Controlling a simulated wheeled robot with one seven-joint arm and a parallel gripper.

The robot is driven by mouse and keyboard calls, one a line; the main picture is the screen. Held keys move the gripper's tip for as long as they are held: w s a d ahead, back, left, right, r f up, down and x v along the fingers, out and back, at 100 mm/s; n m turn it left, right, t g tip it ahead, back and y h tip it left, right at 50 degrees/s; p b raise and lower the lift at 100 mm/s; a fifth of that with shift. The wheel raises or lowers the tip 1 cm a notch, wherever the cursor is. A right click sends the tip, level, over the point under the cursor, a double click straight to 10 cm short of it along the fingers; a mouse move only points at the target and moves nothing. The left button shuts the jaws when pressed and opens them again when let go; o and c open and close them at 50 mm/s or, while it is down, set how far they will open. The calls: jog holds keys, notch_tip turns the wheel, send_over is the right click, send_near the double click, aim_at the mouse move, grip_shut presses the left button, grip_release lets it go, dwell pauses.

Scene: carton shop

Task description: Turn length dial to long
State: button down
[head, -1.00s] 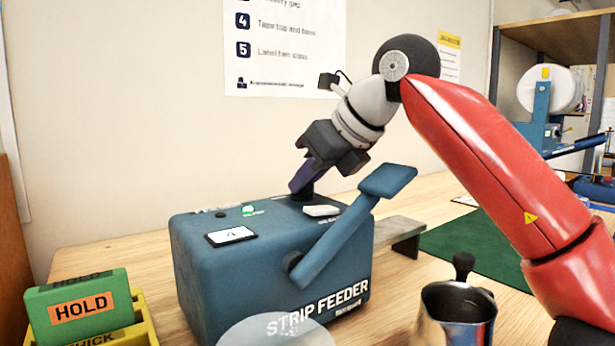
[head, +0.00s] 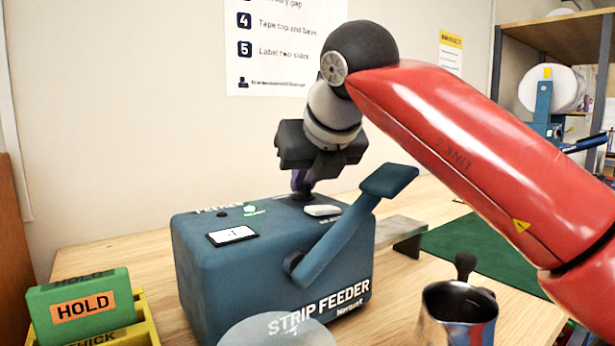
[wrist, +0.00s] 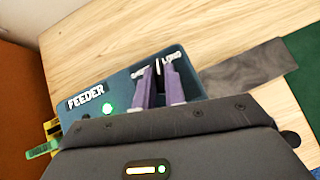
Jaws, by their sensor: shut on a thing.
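The blue strip feeder (head: 265,262) stands on the wooden bench in the head view. Its length dial is a small dark knob (head: 303,195) on the back of the top face, mostly hidden by my gripper. My gripper (head: 301,186) points down from above and is shut on the dial. In the wrist view its purple fingers (wrist: 163,85) straddle the dark dial (wrist: 157,69) on the feeder top (wrist: 128,88). A "LONG" label (wrist: 171,56) shows beyond the fingers to the right; the label on the left is partly covered.
A blue lever (head: 345,225) rises at the feeder's right front side. A metal jug (head: 457,315) stands front right. A green HOLD block (head: 80,307) sits in a yellow holder (head: 147,318) at left. A grey strip (head: 400,233) lies behind the lever, beside a green mat (head: 480,245).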

jog(key=m+h, duration=0.1)
jog(key=m, duration=0.1)
jog(key=m+h, duration=0.3)
jog(key=shift+a+m+h, duration=0.25)
jog(key=shift+m+h, duration=0.05)
jog(key=shift+m, duration=0.4)
jog(key=c, duration=1.5)
grip_release()
jog(key=shift+o, duration=0.2)
jog(key=shift+s+a+r, duration=0.1)
jog(key=shift+r, duration=0.05)
jog(key=v, duration=0.7)
jog(key=shift+s+a+r, duration=0.1)
jog(key=shift+s, duration=0.15)
jog(key=shift+s, duration=0.15)
